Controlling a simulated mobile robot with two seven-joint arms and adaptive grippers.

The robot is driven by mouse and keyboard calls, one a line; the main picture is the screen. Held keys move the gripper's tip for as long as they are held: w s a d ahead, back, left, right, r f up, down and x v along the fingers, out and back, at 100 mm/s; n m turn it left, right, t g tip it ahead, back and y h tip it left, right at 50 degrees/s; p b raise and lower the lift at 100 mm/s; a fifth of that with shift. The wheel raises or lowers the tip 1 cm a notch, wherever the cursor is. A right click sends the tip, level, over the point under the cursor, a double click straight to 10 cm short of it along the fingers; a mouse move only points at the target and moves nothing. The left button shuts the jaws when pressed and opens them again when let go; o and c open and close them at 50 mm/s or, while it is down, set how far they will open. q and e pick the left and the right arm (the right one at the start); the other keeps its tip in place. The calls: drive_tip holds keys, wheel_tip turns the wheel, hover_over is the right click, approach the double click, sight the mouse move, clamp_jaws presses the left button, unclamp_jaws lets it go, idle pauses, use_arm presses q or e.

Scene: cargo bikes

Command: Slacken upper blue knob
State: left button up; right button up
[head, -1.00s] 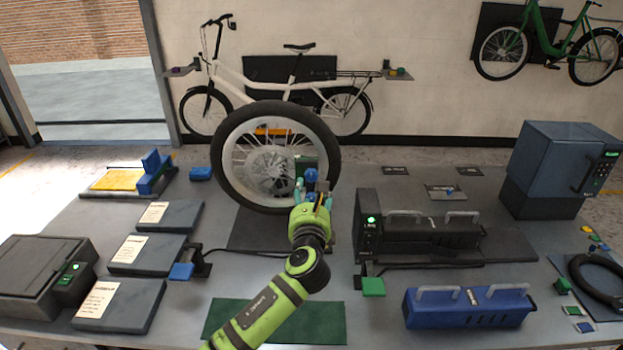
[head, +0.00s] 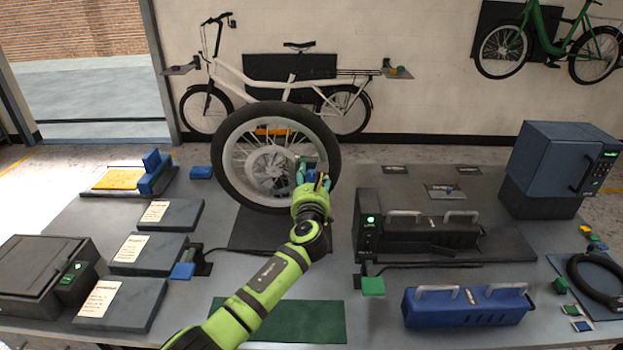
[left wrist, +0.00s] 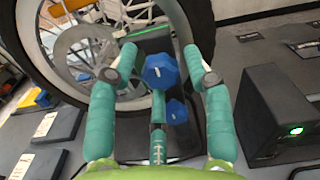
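The upper blue knob (left wrist: 161,71) is faceted and sits on the stand in front of the bike wheel. A second, lower blue knob (left wrist: 177,110) shows below it in the left wrist view. My left gripper (left wrist: 160,62) has its teal fingers spread to either side of the upper knob, with small gaps visible on both sides. A third finger lies below the knob. In the head view my left gripper (head: 312,172) is at the wheel's lower right and mostly hides the knobs. My right gripper is not in view.
The wheel (head: 226,155) stands upright close behind the gripper. A black unit with a green light (head: 368,222) stands to the right. A blue handled case (head: 465,309) and a green mat (head: 320,320) are nearer the front. Dark trays (head: 120,305) lie left.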

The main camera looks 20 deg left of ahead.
use_arm(q)
clamp_jaws()
drive_tip(key=n+b, duration=0.3)
drive_tip(key=n, duration=0.2)
drive_tip(key=shift+n, duration=0.4)
drive_tip(key=n+b, duration=0.3)
drive_tip(key=n, duration=0.3)
drive_tip(key=n+b, duration=0.3)
drive_tip(key=n, duration=0.3)
drive_tip(key=shift+n+b, duration=0.35)
drive_tip(key=shift+n, duration=0.05)
drive_tip(key=n+b, duration=0.1)
drive_tip(key=n, duration=0.2)
drive_tip(key=shift+b, duration=0.3)
drive_tip(key=shift+n+b, duration=0.6)
drive_tip(key=shift+n, duration=1)
